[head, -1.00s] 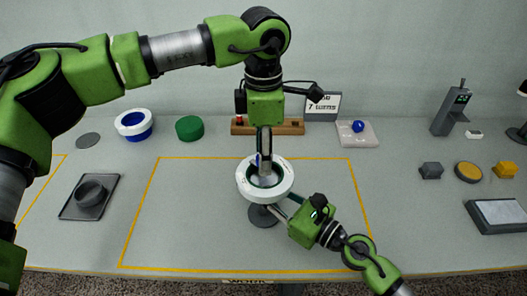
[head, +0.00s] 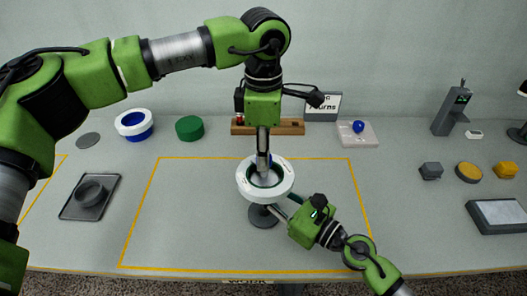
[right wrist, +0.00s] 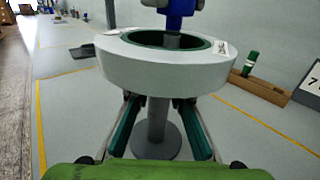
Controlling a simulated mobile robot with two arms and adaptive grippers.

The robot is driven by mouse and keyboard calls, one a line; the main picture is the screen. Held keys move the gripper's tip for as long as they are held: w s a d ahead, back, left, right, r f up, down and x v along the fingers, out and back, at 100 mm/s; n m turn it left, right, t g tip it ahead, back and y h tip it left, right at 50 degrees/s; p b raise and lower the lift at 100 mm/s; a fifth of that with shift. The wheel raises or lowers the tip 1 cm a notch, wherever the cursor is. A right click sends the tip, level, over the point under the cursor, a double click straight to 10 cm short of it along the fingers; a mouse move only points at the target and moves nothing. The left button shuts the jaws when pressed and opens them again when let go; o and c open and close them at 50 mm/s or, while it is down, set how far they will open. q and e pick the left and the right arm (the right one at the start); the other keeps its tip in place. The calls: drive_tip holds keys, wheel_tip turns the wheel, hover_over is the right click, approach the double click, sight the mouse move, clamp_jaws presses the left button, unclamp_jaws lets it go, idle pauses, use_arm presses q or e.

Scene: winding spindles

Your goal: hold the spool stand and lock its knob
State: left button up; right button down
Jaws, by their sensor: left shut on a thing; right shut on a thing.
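The spool stand has a round grey base (head: 262,217) and a grey post (right wrist: 157,120), with a thick white ring spool (head: 246,189), green inside, on top. It stands upright. A blue knob (right wrist: 175,8) rises above the ring's opening in the right wrist view; only a sliver shows in the head view. My left gripper (head: 264,170) points straight down over the ring's opening and is shut on the knob, mostly hiding it. My right gripper (right wrist: 158,115) comes in low from the front right, below the ring, its fingers shut on either side of the post.
A yellow line (head: 140,210) frames the mostly clear work area. Left are a dark tray (head: 70,208), a white and blue ring (head: 133,122) and a green disc (head: 189,128). Behind stands a wooden rack (head: 292,126). Right are a pale plate (head: 350,137) and small blocks (head: 431,170).

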use_arm(q)
drive_tip(key=m, duration=0.6)
drive_tip(key=shift+s+d, duration=0.1)
drive_tip(key=shift+s, duration=0.05)
use_arm(e)
drive_tip(key=shift+d+f, duration=0.1)
drive_tip(key=shift+f, duration=0.1)
idle(0.4)
use_arm(q)
drive_tip(key=o, duration=1.1)
drive_tip(key=shift+r, duration=0.2)
wheel_tip(320, 180, up, 12)
drive_tip(key=shift+f, duration=0.15)
